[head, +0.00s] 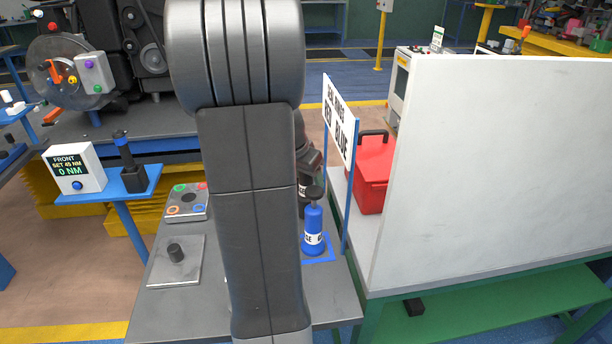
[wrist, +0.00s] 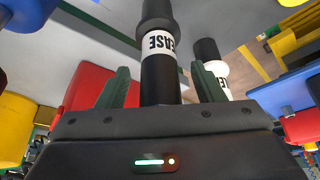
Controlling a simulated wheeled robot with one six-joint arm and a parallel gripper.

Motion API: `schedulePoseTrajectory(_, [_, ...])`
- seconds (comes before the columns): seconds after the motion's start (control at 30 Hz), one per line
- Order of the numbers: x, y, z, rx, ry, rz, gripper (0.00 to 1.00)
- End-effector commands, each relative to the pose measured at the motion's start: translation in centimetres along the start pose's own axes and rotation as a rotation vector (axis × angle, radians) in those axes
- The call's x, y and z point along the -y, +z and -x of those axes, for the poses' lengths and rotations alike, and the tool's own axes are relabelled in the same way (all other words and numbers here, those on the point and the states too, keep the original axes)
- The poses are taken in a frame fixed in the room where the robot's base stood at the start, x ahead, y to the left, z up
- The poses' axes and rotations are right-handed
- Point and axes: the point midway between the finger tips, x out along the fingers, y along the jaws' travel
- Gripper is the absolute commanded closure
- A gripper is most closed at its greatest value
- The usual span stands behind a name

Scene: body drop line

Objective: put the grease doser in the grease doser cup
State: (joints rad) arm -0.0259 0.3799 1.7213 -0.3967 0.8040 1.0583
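A black cylinder with a white label reading "EASE" (wrist: 158,80), seemingly the grease doser, stands between the two green fingers of my gripper (wrist: 160,85) in the wrist view. Gaps show on both sides of it, so the fingers look open around it. In the head view my gripper (head: 310,158) is mostly hidden behind my arm. A blue bottle with a black top and white label (head: 314,232) stands upright just below it on a blue-marked square (head: 325,254). I cannot make out which holder is the grease doser cup.
A white panel (head: 490,170) blocks the right. A torque display (head: 76,170) and a plate with a black knob (head: 175,262) are left.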

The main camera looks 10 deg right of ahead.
Motion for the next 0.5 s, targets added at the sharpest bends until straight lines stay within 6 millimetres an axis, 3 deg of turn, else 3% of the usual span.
schedulePoseTrajectory(0.4, [0.0, -0.1, 0.3, 0.001, 0.001, 0.0, 0.39])
schedulePoseTrajectory(0.5, [0.1, -0.1, 1.9, -0.004, -0.004, 0.0, 0.39])
